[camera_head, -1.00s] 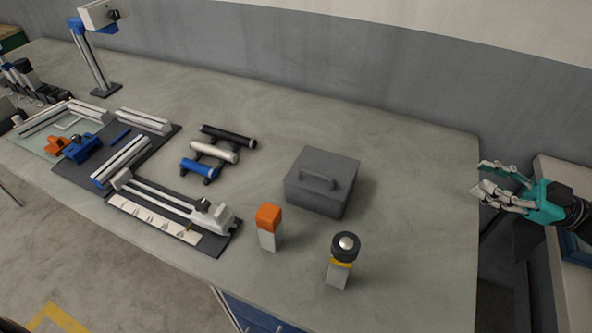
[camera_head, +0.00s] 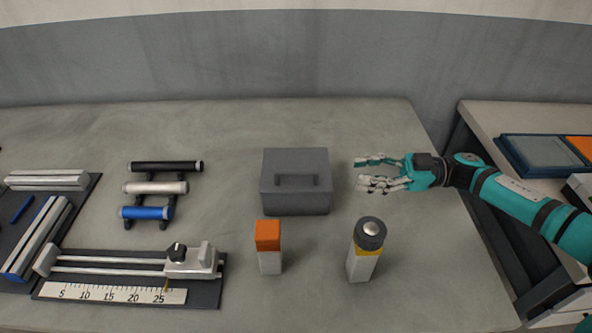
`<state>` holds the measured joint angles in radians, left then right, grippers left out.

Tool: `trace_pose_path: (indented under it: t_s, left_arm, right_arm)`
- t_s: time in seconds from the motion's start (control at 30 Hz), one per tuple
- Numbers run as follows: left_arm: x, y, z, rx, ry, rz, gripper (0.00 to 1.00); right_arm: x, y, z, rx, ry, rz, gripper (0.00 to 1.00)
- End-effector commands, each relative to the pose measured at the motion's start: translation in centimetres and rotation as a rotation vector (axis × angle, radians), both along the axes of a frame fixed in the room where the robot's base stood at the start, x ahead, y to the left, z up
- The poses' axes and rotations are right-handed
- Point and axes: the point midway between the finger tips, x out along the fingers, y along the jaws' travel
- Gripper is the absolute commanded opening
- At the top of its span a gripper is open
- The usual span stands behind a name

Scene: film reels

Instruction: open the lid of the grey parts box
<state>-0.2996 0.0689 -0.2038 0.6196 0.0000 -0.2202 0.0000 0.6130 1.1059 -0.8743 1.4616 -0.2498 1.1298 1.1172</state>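The grey parts box (camera_head: 296,201) stands on the bench near the middle of the view. Its lid (camera_head: 296,161) is shut, with a handle (camera_head: 297,181) on it. My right gripper (camera_head: 358,172) is just to the right of the box, fingers pointing left toward it, with a small gap between. Its fingers are spread apart with nothing between them. My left gripper is not in view.
An orange-topped block (camera_head: 268,247) and a grey post with a dark round top (camera_head: 365,250) stand in front of the box. A rack of rollers (camera_head: 155,188) and a ruler slide (camera_head: 130,293) lie to the left. A side table (camera_head: 480,118) is at the right.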

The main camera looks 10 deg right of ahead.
Motion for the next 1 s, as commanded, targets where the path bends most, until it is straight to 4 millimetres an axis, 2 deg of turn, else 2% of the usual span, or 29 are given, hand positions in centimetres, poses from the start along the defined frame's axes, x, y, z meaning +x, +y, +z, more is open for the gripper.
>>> trace_pose_path:
  t_s: [0.03, 0.13, 0.5, 0.7, 1.0]
  left_arm:
    - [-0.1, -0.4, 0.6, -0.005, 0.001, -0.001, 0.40]
    - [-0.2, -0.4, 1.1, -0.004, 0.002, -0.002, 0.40]
    - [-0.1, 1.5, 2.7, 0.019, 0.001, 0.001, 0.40]
    - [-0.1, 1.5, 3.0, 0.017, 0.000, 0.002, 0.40]
    - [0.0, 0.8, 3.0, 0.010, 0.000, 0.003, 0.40]
  right_arm:
    - [0.2, 1.3, 0.4, 0.004, -0.002, 0.005, 0.33]
    - [0.7, 3.5, 0.4, 0.004, -0.002, 0.004, 0.33]
    - [2.2, 10.9, 0.3, 0.003, -0.001, 0.003, 0.33]
    - [2.6, 13.0, 0.2, 0.002, 0.000, 0.001, 0.33]
    - [2.7, 13.5, 0.1, 0.000, -0.001, -0.001, 0.33]
